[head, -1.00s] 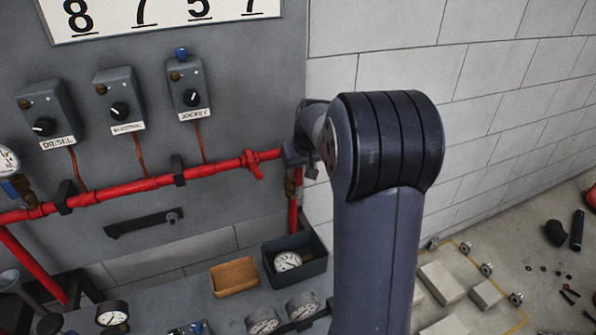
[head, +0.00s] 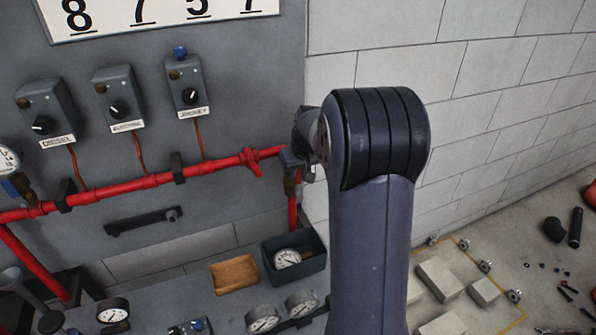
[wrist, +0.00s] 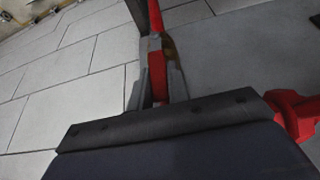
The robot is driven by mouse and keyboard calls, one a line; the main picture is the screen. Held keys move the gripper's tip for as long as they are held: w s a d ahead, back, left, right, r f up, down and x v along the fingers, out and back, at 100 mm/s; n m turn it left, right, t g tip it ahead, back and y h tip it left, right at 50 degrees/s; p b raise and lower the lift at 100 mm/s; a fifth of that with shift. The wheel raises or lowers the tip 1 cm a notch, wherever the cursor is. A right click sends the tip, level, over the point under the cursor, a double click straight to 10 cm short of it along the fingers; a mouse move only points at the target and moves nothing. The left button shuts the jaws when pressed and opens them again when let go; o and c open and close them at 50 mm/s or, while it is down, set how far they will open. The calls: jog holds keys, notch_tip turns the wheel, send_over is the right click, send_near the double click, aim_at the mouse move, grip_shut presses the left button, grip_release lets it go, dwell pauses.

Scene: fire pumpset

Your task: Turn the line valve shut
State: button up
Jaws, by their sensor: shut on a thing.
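The line valve shows as a brass body (head: 290,187) at the right end of the red pipe, above a short red vertical pipe. In the wrist view, its red handle (wrist: 157,76) lies between the two fingers, with a bit of brass (wrist: 170,48) behind it. My gripper (head: 294,160) is shut on this red handle; in the wrist view its fingers (wrist: 159,72) stand on both sides of it. My wrist and arm hide much of the valve in the head view, so the handle's exact angle is hard to tell.
A red horizontal pipe (head: 135,184) with a red fitting (head: 251,161) runs left along the grey panel. Control boxes (head: 118,97) hang above it. A dark bin (head: 296,268) with a gauge and an orange tray (head: 234,274) stand below. A block wall (head: 490,90) is at right.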

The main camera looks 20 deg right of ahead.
grip_shut()
jog(key=shift+a+f+n+h+b, duration=0.15)
jog(key=shift+a+h+b, duration=0.45)
jog(key=shift+h, duration=0.15)
jog(key=shift+a+f+n+h+b, duration=0.15)
jog(key=shift+a+h+b, duration=0.3)
jog(key=shift+a+h, duration=0.25)
jog(key=shift+d+r, duration=0.1)
jog(key=o, duration=0.8)
grip_release()
jog(key=shift+o, duration=0.2)
jog(key=shift+r, duration=0.15)
jog(key=b+v, duration=0.1)
jog(key=v, duration=0.9)
jog(key=shift+s+r, duration=0.25)
